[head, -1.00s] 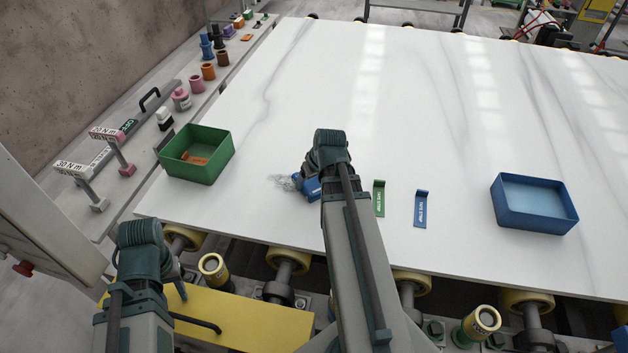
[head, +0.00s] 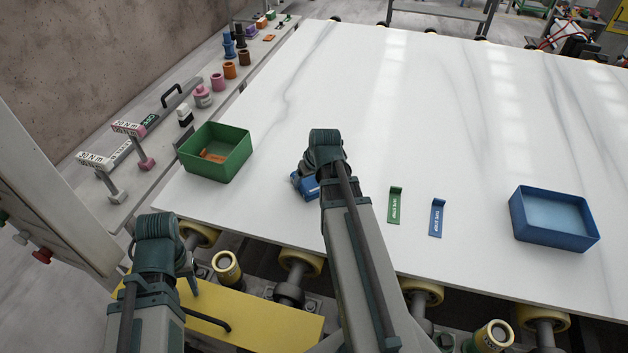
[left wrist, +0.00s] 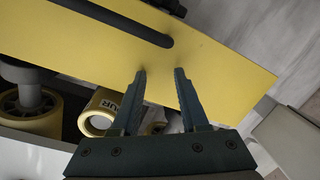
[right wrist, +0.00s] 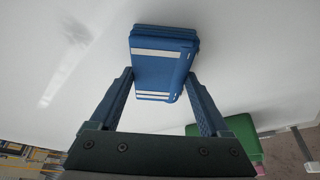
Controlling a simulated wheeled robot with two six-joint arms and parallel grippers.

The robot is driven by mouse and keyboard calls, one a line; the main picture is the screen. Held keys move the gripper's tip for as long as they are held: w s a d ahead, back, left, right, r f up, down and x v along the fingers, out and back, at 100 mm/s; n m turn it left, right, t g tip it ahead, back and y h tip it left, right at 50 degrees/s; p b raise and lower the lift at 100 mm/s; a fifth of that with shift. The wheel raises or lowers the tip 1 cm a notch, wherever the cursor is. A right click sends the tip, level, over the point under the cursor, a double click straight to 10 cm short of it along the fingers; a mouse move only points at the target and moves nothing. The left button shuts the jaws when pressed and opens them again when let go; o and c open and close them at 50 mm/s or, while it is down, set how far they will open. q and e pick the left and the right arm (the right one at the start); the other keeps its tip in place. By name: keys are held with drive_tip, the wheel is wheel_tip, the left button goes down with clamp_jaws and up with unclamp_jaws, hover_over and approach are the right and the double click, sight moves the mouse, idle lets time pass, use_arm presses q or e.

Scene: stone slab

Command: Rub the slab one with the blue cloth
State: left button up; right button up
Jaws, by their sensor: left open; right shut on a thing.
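The white slab (head: 440,130) lies flat on rollers. My right gripper (right wrist: 160,80) is shut on the blue cloth (right wrist: 160,55), a thick folded pad with pale stripes. In the head view the blue cloth (head: 304,186) shows at the left of my right wrist, at the slab's surface; most of the gripper is hidden by the arm. A faint grey smudge (right wrist: 74,30) shows on the slab in the right wrist view. My left gripper (left wrist: 160,74) is open and empty, over the yellow panel (left wrist: 215,60) in front of the slab.
A green tray (head: 222,170) with an orange piece in it stands at the slab's left corner. Green (head: 394,207) and blue (head: 437,219) label stands and a blue tray (head: 567,232) are to the right. The slab's far part is clear.

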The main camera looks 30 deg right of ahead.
drive_tip(key=shift+w+a, duration=0.5)
drive_tip(key=shift+w, duration=0.1)
drive_tip(key=shift+w+a, duration=2.35)
drive_tip(key=shift+w, duration=0.25)
drive_tip(key=shift+w+d, duration=0.9)
drive_tip(key=shift+d, duration=0.2)
drive_tip(key=shift+s+d, duration=1.15)
drive_tip(key=shift+s, duration=0.25)
